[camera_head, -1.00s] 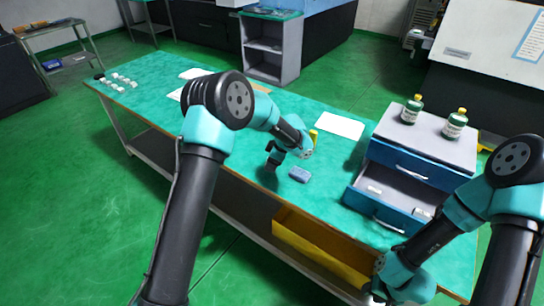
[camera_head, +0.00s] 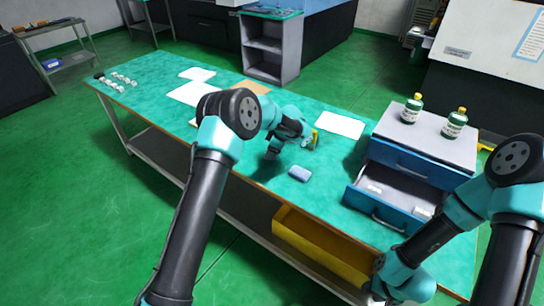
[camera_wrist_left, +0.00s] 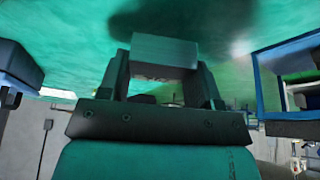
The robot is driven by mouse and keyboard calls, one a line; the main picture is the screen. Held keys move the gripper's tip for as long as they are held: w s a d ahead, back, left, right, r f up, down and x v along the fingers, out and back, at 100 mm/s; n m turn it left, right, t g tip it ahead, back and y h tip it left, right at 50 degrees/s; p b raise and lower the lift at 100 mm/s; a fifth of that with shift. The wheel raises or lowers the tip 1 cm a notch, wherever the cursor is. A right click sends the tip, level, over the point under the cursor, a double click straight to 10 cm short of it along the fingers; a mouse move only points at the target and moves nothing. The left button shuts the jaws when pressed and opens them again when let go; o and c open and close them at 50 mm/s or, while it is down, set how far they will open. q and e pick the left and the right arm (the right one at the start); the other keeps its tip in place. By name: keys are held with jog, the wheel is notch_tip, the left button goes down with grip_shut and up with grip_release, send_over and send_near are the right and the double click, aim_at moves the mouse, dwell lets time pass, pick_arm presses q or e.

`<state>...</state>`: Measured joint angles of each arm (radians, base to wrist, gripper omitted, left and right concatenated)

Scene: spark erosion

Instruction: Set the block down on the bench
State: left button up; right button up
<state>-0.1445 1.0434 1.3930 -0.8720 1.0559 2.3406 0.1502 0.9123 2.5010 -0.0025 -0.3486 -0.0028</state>
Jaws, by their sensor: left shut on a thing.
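In the left wrist view, my left gripper (camera_wrist_left: 165,75) is shut on a grey rectangular block (camera_wrist_left: 165,50), held between its two fingertips. The green bench top (camera_wrist_left: 70,40) lies beyond the block, with a dark shadow on it. In the head view, my left gripper (camera_head: 272,153) points down over the middle of the green bench (camera_head: 250,180). The block cannot be made out there, and whether it touches the bench is unclear. My right gripper (camera_head: 386,288) is low near the bench's front right; its fingers are not clear.
A blue-grey pad (camera_head: 300,173) lies just right of the left gripper. A drawer cabinet (camera_head: 415,165) with an open drawer (camera_head: 390,195) stands on the right, with two bottles on top. White sheets (camera_head: 340,125) lie on the bench. An open yellow drawer (camera_head: 320,245) is below.

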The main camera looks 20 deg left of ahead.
pick_arm(q)
jog(key=shift+f, duration=1.55)
jog(key=o, duration=1.3)
jog(key=shift+f, duration=0.15)
jog(key=shift+c, duration=0.2)
jog(key=v, duration=1.2)
jog(key=shift+s, duration=0.1)
